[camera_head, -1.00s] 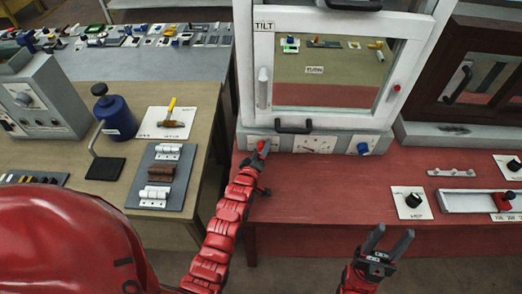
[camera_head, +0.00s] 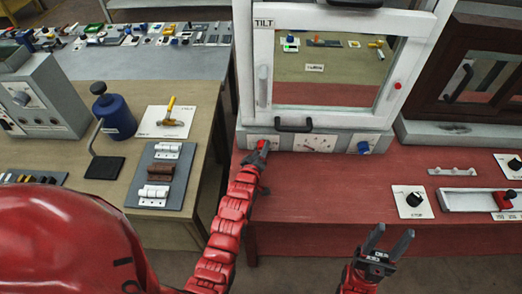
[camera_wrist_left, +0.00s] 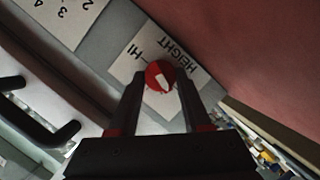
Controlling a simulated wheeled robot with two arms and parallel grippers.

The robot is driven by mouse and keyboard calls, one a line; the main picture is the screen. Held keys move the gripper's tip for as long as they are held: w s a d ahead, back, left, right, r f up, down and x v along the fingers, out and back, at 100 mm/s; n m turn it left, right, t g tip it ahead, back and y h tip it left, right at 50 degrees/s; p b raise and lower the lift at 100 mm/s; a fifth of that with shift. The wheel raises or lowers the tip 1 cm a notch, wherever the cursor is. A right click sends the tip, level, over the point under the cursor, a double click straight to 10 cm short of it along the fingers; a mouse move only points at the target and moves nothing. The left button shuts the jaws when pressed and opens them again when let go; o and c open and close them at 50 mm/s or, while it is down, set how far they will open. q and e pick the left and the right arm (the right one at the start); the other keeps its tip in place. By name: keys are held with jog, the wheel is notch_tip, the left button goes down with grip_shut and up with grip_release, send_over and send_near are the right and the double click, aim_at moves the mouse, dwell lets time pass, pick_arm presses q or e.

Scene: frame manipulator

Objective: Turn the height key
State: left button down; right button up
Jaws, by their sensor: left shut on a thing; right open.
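The height key is a round red knob (camera_wrist_left: 160,74) with a white mark across its face, on a white plate lettered HEIGHT and HI (camera_wrist_left: 138,62). In the head view the red knob (camera_head: 263,143) is at the left end of the grey base under the white frame. My left gripper (camera_wrist_left: 161,84) is shut on the knob, one dark finger on each side. In the head view, my left gripper (camera_head: 261,150) partly hides the plate. My right gripper (camera_head: 383,240) is open and empty, in front of the red table's front edge.
The white frame (camera_head: 263,60) marked TILT stands above the base. A black handle (camera_head: 293,126) sticks out close to the right of my left gripper. A dial plate (camera_head: 318,144) and a blue knob (camera_head: 363,147) are further right. The red table (camera_head: 340,185) is clear in front.

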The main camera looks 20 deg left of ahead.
pick_arm(q)
jog(key=shift+f+m+b, duration=0.15)
jog(key=shift+m+b, duration=0.4)
jog(key=shift+m, duration=0.05)
jog(key=m+y+b, duration=0.1)
jog(key=m+b, duration=0.1)
jog(key=b, duration=0.1)
jog(key=m+g+y+b, duration=0.1)
jog(key=m+b, duration=0.1)
jog(key=b, duration=0.1)
jog(key=d+m+y+b, duration=0.1)
jog(key=m+y+b, duration=0.1)
jog(key=b, duration=0.2)
jog(key=shift+w+m+g, duration=0.1)
jog(key=shift+m+g, duration=0.2)
jog(key=shift+g, duration=0.1)
jog(key=shift+m+y+b, duration=0.8)
jog(key=shift+m+b, duration=0.4)
jog(key=shift+b, duration=0.15)
jog(key=shift+r, duration=0.2)
jog(key=shift+c, duration=1.8)
grip_release()
